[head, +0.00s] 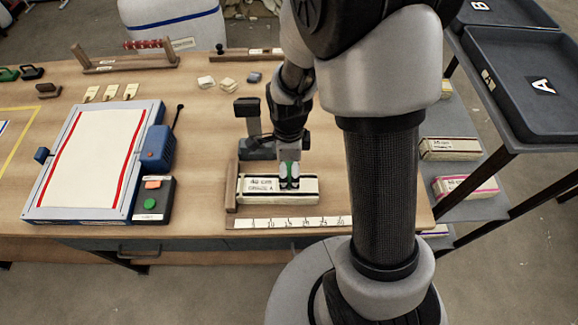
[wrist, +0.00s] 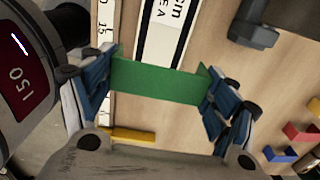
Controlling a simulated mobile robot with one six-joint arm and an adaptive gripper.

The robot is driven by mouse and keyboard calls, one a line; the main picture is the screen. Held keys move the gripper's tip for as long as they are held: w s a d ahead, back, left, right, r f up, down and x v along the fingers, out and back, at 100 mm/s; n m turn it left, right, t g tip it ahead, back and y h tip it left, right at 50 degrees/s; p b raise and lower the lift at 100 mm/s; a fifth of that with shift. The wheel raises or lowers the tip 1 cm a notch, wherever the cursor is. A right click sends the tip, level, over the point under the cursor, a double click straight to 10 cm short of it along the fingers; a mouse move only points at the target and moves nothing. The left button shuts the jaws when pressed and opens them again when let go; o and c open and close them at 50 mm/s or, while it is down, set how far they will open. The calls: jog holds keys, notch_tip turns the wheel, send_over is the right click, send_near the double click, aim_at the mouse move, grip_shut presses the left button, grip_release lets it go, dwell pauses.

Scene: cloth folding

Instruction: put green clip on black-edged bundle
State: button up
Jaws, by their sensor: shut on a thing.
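The black-edged bundle (head: 255,189) is a cream, flat, long pack labelled 40 cm Grade A, lying on the table behind the ruler. Its black edge lines and label also show in the wrist view (wrist: 167,35). My gripper (head: 289,182) is over the bundle's middle, pointing down. In the wrist view my gripper's blue-padded fingers (wrist: 160,85) are shut on the green clip (wrist: 158,83), one at each end. The clip lies across the bundle's width and hides part of it. I cannot tell whether the clip touches the bundle.
A ruler strip (head: 290,222) runs along the front edge, and a wooden stop (head: 231,187) stands at the bundle's left end. A dark device (head: 247,115) stands behind. Blue (wrist: 280,154), red (wrist: 298,132) and yellow (wrist: 133,135) pieces show in the wrist view. Trays (head: 535,85) stand right.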

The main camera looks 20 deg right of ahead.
jog(key=shift+f+b, duration=3.75)
jog(key=shift+f, duration=0.95)
jog(key=o, duration=0.7)
jog(key=shift+r, duration=0.15)
